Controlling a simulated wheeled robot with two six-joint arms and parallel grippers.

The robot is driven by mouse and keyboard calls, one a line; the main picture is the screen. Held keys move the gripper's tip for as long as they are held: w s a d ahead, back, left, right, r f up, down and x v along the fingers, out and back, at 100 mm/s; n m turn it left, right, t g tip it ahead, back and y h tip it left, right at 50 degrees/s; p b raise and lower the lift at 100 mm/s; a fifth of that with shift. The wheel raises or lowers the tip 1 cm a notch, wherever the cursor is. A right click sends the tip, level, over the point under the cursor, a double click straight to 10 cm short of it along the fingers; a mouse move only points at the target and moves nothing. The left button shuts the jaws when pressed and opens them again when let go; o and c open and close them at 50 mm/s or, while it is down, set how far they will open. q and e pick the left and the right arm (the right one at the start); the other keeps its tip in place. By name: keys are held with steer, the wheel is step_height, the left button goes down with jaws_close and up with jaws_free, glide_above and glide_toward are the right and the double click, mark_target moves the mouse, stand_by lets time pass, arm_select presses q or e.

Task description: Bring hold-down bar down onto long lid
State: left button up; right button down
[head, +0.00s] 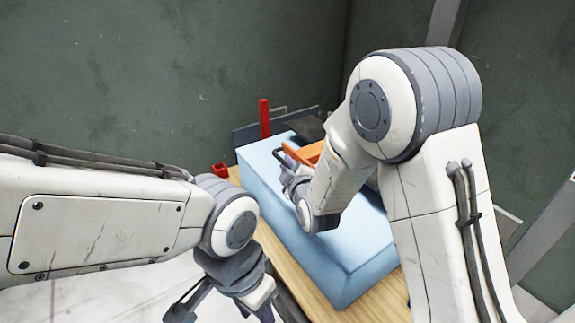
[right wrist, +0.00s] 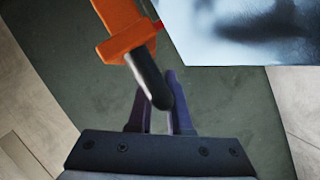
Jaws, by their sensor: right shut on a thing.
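The orange hold-down bar (head: 308,153) shows above the light blue block (head: 335,245); much of it is hidden behind my right arm. In the right wrist view the bar (right wrist: 126,38) ends in a black handle (right wrist: 148,76). My right gripper (head: 288,168) is shut on this handle, with one finger on each side in the right wrist view (right wrist: 155,88). I cannot tell the long lid apart from the blue block. My left gripper (head: 190,303) hangs low at the left, away from the bar, and its jaws are unclear.
The blue block stands on a wooden tabletop (head: 375,303). A red upright post (head: 264,118) and a small red part (head: 220,171) are at its far left. A grey panel (head: 245,134) stands behind. Dark green walls (head: 150,70) close off the back.

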steer(key=shift+r, duration=0.1)
stand_by(0.4)
step_height(320, 180, down, 5)
steer(key=b, duration=0.3)
steer(key=shift+r, duration=0.1)
steer(key=c, duration=1.1)
jaws_free()
steer(key=shift+r, duration=0.1)
